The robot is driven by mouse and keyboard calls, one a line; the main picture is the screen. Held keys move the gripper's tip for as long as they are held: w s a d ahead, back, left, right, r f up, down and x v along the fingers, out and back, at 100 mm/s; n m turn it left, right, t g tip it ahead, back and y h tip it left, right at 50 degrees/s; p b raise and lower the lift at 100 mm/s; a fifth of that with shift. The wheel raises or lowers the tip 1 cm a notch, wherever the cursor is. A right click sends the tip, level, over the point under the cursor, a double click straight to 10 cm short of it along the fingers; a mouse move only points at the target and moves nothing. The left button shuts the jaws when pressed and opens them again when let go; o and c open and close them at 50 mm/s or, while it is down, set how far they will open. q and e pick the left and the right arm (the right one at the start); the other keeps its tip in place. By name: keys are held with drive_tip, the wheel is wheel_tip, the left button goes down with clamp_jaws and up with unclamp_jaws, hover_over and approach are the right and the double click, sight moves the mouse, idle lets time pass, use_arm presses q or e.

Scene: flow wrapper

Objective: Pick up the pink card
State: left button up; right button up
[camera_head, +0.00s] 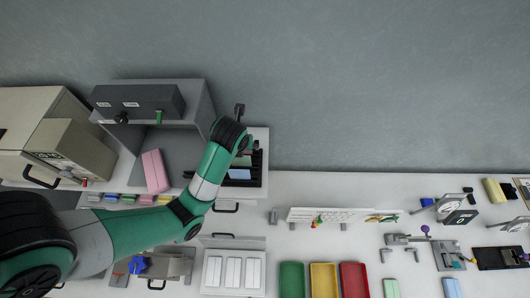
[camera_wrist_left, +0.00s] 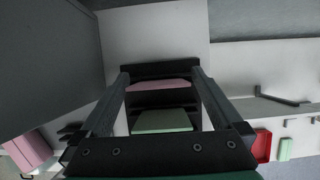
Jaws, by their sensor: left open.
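In the left wrist view the pink card (camera_wrist_left: 158,86) lies in a slotted black rack (camera_wrist_left: 160,70). A pale green card (camera_wrist_left: 163,121) lies in the same rack, nearer my wrist. My left gripper (camera_wrist_left: 160,72) is open, with a finger on each side of the rack in this view. Nothing is held between the fingers, and I cannot tell how far the tips are above the card. In the head view my left arm reaches over the rack (camera_head: 258,168) and hides part of it; I cannot make out the pink card there. My right gripper does not show.
A grey machine housing (camera_head: 197,100) stands left of the rack, with pink blocks (camera_head: 154,171) inside. A blue card (camera_head: 239,174) is at the rack's near side. Green (camera_head: 291,280), yellow (camera_head: 323,280) and red (camera_head: 354,280) trays lie at the front.

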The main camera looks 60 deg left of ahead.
use_arm(q)
drive_tip(key=shift+s, duration=0.1)
drive_tip(key=c, duration=1.2)
drive_tip(key=shift+o, duration=0.2)
